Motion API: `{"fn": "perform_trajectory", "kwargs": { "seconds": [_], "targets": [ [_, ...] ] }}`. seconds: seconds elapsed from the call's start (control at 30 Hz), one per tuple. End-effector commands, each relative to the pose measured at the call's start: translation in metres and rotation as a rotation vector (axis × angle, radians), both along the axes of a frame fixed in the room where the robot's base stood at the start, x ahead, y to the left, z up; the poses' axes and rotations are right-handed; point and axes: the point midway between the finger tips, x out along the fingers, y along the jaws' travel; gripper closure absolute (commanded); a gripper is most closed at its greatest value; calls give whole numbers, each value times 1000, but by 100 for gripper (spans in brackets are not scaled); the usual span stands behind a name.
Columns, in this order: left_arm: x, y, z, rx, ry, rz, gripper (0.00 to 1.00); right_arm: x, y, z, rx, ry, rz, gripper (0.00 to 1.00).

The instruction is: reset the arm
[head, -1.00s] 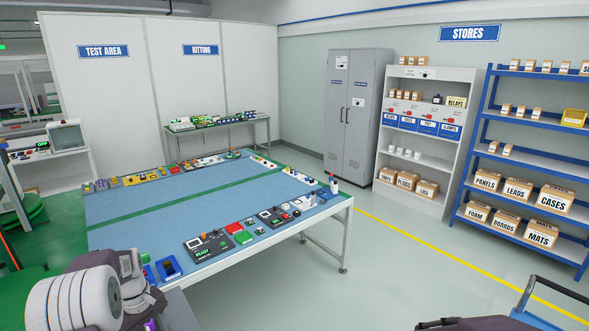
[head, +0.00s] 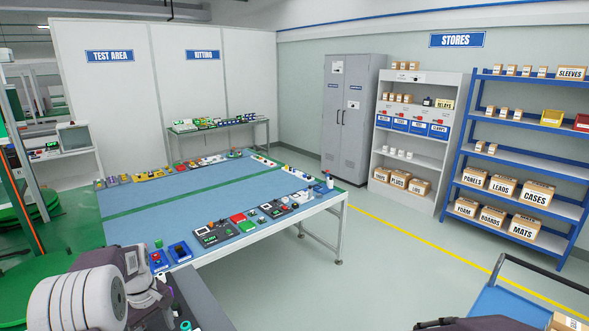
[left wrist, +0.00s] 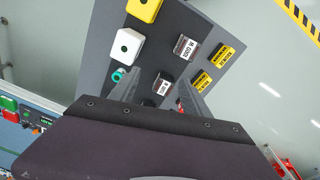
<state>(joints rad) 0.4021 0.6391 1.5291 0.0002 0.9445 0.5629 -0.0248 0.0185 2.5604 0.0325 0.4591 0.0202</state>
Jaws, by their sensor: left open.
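My left gripper (left wrist: 158,92) is open in the left wrist view, its two grey fingers pointing down over a dark grey panel (left wrist: 112,78). Nothing is held between the fingers. My right gripper is not in view.
A long blue-topped table (head: 190,204) stands ahead, with parts along its edges and a bare middle. A blue cart (head: 510,302) is at the lower right. A grey cabinet (head: 345,125), white shelves (head: 412,160) and blue shelving (head: 525,162) line the wall. Open floor lies right of the table.

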Motion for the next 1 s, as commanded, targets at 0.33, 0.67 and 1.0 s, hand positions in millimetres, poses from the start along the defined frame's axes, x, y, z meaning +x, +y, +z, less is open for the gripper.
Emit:
{"fn": "perform_trajectory", "kwargs": {
  "seconds": [0.33, 0.67, 1.0],
  "targets": [
    [-26, -103, -11, 13, -47, -247, 44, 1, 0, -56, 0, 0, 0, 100],
    [-136, -178, -73, 20, -59, -687, 44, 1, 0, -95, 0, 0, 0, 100],
    [-169, -178, -97, 48, -78, -945, 44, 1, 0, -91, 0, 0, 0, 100]
  ]
}}
